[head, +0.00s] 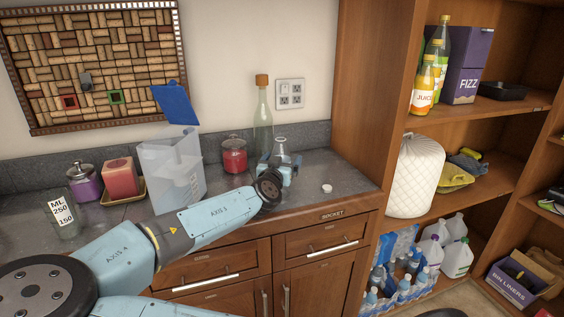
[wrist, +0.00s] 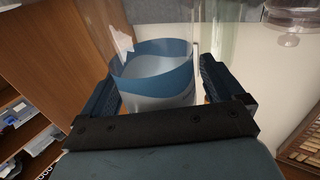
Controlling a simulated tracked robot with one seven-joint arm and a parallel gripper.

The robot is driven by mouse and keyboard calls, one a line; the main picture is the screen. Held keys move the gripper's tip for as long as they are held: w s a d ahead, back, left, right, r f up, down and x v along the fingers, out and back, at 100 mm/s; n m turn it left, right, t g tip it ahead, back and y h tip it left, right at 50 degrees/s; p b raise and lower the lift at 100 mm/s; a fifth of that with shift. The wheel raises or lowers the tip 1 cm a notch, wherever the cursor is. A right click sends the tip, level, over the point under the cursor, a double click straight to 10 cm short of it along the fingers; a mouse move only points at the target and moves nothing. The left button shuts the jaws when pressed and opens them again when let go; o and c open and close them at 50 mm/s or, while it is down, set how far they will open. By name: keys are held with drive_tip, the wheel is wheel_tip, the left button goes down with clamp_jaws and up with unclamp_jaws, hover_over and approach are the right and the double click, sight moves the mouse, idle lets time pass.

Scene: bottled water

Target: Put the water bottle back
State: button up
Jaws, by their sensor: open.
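A clear water bottle with a blue-and-white label (wrist: 155,62) stands between my gripper's two fingers in the wrist view. In the head view its clear upper part (head: 281,147) shows above my gripper (head: 279,168), at the right part of the counter. The gripper is open around the bottle, with a finger on each side; whether either finger touches it I cannot tell. The bottle's lower part is hidden by the gripper in the head view. A small white cap (head: 327,188) lies on the counter to the right.
A pack of water bottles (head: 400,287) sits low in the wooden shelf unit at right, beside white jugs (head: 458,258). A clear pitcher with a blue lid (head: 172,168), a red jar (head: 234,156) and a tall corked bottle (head: 263,116) stand near the gripper.

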drive_tip(key=shift+r, duration=0.1)
drive_tip(key=v, duration=1.2)
idle(1.4)
